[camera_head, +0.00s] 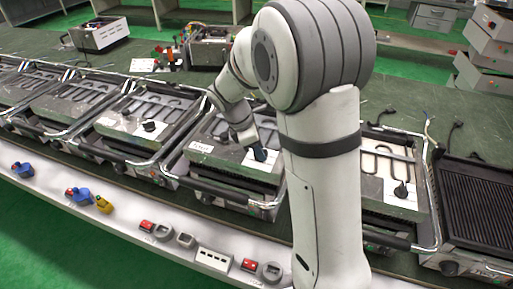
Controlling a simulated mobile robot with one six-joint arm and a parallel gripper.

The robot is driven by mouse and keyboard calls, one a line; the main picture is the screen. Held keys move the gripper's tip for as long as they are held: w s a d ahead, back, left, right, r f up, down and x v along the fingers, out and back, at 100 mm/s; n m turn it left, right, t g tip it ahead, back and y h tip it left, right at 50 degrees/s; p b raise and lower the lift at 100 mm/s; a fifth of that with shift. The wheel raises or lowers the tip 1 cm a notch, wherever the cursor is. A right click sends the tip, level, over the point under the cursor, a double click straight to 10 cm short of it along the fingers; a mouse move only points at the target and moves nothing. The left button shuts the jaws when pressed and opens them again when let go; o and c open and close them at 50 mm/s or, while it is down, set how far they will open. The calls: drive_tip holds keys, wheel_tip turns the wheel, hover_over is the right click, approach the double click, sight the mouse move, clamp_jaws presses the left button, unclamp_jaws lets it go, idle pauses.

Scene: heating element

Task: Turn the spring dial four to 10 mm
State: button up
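A row of heating-element units runs across the green bench, each a metal tray with a pale plate at its front. Black dials show on the plates of two units, one left of my arm (150,126) and one right of it (400,190). I cannot tell which dial is number four, and no scale in mm is readable. My gripper (256,151) is low over the front right of the unit (232,160) just left of my arm. A dark blue-grey part shows at its tip; I cannot tell whether it is a finger or a dial. Finger opening is too small to judge.
My arm hides part of the bench and one unit. Metal front bars (230,198) edge the units. A black grill (482,205) stands far right.

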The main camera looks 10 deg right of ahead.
clamp_jaws()
drive_tip(key=shift+a, duration=0.3)
drive_tip(key=shift+d, duration=0.2)
drive_tip(key=shift+d+r+m+p, duration=0.1)
drive_tip(key=shift+r+m+p, duration=0.05)
drive_tip(key=shift+m+p, duration=0.15)
drive_tip(key=m+g+p, duration=0.1)
drive_tip(key=m, duration=0.1)
drive_tip(key=m+p, duration=0.1)
drive_tip(key=m, duration=0.1)
drive_tip(key=shift+w+d+m+g, duration=0.1)
drive_tip(key=shift+w+m+g, duration=0.05)
drive_tip(key=shift+m+g, duration=0.25)
drive_tip(key=m+p, duration=0.1)
drive_tip(key=m, duration=0.1)
drive_tip(key=m+g+y, duration=0.1)
drive_tip(key=m, duration=0.1)
drive_tip(key=shift+w+d+y+p, duration=0.1)
drive_tip(key=shift+y+p, duration=0.2)
drive_tip(key=shift+p, duration=0.1)
drive_tip(key=shift+m+g+y, duration=0.3)
drive_tip(key=shift+m+g, duration=0.1)
drive_tip(key=shift+m, duration=0.7)
drive_tip(key=shift+f, duration=0.2)
